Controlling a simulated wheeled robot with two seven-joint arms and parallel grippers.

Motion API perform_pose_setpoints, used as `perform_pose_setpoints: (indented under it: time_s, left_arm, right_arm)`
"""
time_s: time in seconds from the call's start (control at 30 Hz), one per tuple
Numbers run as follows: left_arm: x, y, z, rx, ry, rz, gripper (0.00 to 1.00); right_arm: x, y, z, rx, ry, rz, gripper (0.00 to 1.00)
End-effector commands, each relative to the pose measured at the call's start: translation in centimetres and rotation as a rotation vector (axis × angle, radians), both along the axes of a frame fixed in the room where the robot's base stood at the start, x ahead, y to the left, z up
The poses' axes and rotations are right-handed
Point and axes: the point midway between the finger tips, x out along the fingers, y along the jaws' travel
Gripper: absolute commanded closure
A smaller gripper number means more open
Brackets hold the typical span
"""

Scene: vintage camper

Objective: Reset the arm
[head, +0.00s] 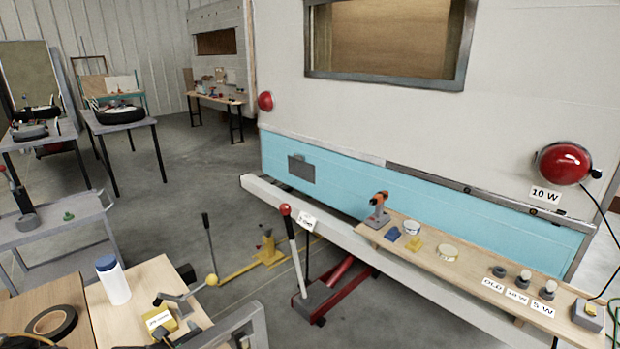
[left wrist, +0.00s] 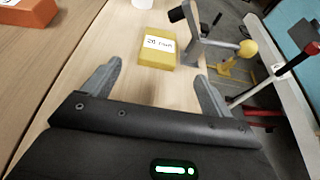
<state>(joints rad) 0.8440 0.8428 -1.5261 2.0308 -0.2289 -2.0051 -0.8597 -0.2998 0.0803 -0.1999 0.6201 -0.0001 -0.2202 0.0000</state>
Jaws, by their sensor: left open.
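My left gripper (left wrist: 158,70) is open in the left wrist view, its two grey fingers spread apart with nothing between them. It is above a light wooden tabletop (left wrist: 120,95). A yellow box (left wrist: 157,54) with a white label lies on the tabletop beyond the fingertips, apart from them. The yellow box also shows in the head view (head: 160,320), near the bottom edge. I cannot make out the left gripper clearly in the head view. My right gripper is in neither view.
A white bottle with a blue cap (head: 113,281) and a black tape roll (head: 50,322) are on the wooden tabletop. A grey tool with a yellow ball handle (head: 212,280) is beside the box. A red jack (head: 338,281) stands before the camper's shelf (head: 470,263). Open floor lies behind.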

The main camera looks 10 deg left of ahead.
Motion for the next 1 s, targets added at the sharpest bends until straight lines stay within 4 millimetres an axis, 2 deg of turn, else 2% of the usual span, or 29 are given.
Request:
perform_pose_setpoints:
  time_s: [0.23, 0.3, 0.5, 0.7, 0.83, 0.87, 1.0]
  left_arm:
    - [1.8, 2.4, -1.7, 0.003, -0.003, 0.004, 0.15]
    - [2.6, 3.4, -1.5, 0.004, -0.002, 0.004, 0.15]
    - [4.9, 6.2, -3.1, 0.003, -0.001, 0.004, 0.15]
    - [6.4, 8.1, -4.2, 0.001, 0.000, 0.003, 0.15]
    - [6.8, 8.6, -5.0, -0.001, 0.000, 0.001, 0.15]
    - [6.8, 8.6, -4.3, -0.002, -0.001, 0.002, 0.15]
    - [6.8, 8.6, -4.2, -0.001, 0.000, 0.001, 0.15]
  right_arm:
    - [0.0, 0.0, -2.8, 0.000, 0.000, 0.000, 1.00]
    - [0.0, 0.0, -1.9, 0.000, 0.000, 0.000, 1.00]
    - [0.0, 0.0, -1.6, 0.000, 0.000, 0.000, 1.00]
    - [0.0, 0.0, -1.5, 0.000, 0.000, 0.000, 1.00]
    - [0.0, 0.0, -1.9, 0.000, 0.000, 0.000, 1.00]
    - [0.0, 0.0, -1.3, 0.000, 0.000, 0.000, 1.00]
    - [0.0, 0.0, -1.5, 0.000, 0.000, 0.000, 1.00]
